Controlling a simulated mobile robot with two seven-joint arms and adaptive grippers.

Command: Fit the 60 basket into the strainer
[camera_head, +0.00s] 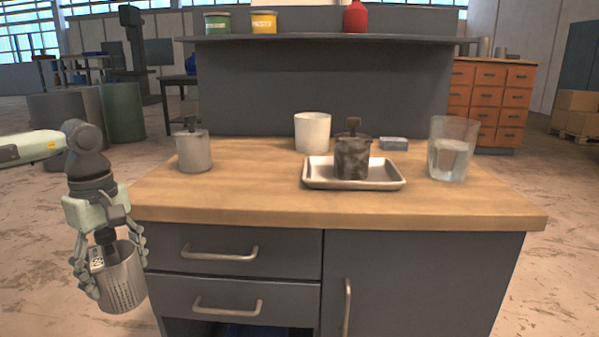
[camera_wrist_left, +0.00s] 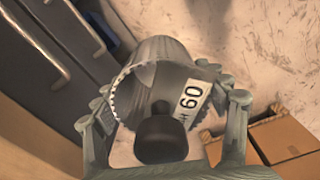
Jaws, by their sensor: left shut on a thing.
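My left gripper (camera_head: 108,262) is shut on a grey metal perforated basket (camera_head: 124,284) and holds it off the left front corner of the workbench, below the top's level. In the left wrist view the basket (camera_wrist_left: 158,62) carries a white label reading 60, and a dark knob shows between the fingers. I cannot tell for sure which thing is the strainer. A plain grey cylinder (camera_head: 194,153) with a dark handle stands at the left of the top. A dark mottled cylinder (camera_head: 352,158) with a knob stands upright on a metal tray (camera_head: 388,182). My right gripper is out of view.
A white cup (camera_head: 312,132), a small grey-blue block (camera_head: 394,144) and a clear glass (camera_head: 452,150) with liquid stand on the wooden workbench top (camera_head: 245,195). The front middle is clear. A shelf (camera_head: 330,39) with cans crosses behind. Drawer handles stick out in front.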

